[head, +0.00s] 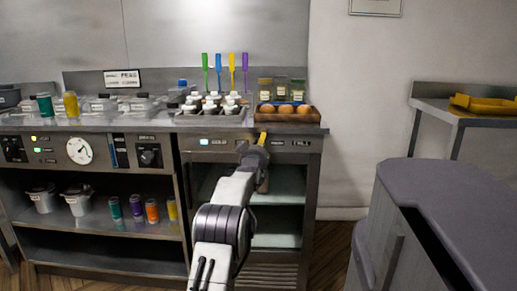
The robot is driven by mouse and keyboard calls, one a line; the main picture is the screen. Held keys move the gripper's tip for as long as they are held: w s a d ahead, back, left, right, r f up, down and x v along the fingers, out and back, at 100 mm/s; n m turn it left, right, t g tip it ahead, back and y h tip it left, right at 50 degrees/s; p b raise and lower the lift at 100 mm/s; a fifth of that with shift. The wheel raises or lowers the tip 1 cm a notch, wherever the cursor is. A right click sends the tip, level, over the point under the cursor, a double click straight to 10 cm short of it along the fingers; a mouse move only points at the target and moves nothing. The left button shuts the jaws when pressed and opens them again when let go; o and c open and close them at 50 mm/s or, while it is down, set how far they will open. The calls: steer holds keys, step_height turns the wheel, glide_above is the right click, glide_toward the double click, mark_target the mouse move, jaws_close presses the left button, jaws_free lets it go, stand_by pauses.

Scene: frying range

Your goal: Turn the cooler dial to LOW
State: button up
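The cooler (298,165) is the open-fronted grey cabinet with pale shelves in the middle of the head view. My gripper (259,150) is in front of this strip, with a yellow tip pointing up. I cannot tell whether it touches the strip or whether its fingers are open. No cooler dial can be made out; my gripper and wrist hide part of the strip.
A black knob (148,156) and a white round gauge (79,150) are on the panel to the left. A wooden tray (310,118) with round brown items sits on the counter above my gripper. A grey-topped unit (450,200) stands at the right; floor shows between it and the cooler.

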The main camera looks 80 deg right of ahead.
steer(key=c, duration=1.1)
steer(key=shift+f+n, duration=0.1)
steer(key=shift+n, duration=0.2)
steer(key=shift+n+h+b, duration=0.3)
steer(key=shift+n+b, duration=0.4)
steer(key=shift+n, duration=2.6)
steer(key=shift+f, duration=0.1)
steer(key=o, duration=1.2)
